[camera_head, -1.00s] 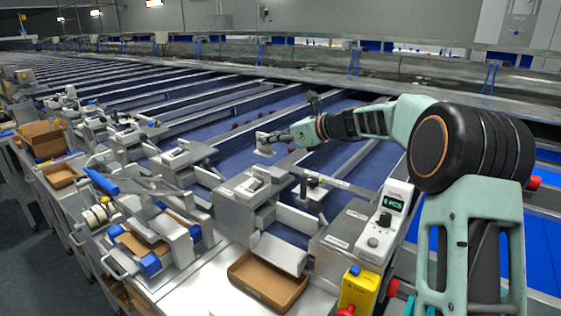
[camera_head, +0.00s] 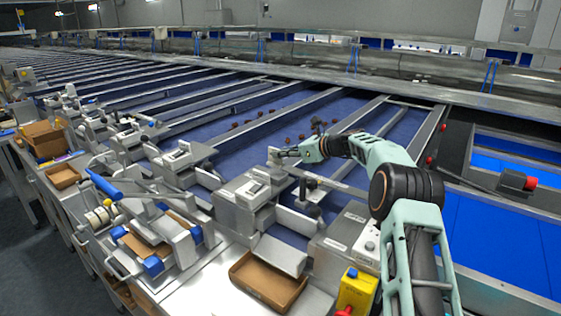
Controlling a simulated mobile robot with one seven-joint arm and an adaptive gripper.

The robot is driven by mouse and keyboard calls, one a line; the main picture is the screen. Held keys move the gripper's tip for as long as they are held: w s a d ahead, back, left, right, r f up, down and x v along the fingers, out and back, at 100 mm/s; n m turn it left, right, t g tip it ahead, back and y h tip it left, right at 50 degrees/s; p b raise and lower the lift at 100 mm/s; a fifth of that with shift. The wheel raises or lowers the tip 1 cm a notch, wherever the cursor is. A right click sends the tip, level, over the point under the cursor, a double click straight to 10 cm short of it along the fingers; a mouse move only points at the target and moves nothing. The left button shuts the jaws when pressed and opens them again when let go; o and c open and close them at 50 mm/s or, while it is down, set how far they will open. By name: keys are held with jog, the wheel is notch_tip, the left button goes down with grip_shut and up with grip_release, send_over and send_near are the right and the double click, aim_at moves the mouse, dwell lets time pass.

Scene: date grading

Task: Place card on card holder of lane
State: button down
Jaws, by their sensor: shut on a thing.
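My gripper (camera_head: 285,152) is small in the head view, above the front end of a blue lane. It is shut on a small pale card (camera_head: 273,157), which stands out at its left side, roughly upright. Below the card is the grey lane-end unit (camera_head: 240,196) with a small pale plate (camera_head: 253,187) on its top. A dark post with a flat top bracket (camera_head: 308,183) stands just right of it. I cannot tell which of these parts is the card holder. The card appears apart from the unit, but the exact gap is too small to judge.
An empty brown cardboard tray (camera_head: 268,282) lies on the bench in front. A yellow control box (camera_head: 356,290) stands to its right. Several dark dates (camera_head: 236,126) lie on the blue lanes behind. Similar lane-end units (camera_head: 180,160) run off to the left.

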aim_at(280, 164)
jog(key=shift+w+f+p, duration=0.1)
jog(key=shift+f+p, duration=0.25)
jog(key=shift+f, duration=1.3)
jog(key=shift+f, duration=0.2)
jog(key=c, duration=2.2)
grip_release()
jog(key=shift+o, duration=0.4)
jog(key=shift+r, duration=0.2)
jog(key=b+v, duration=0.2)
jog(key=v, duration=1)
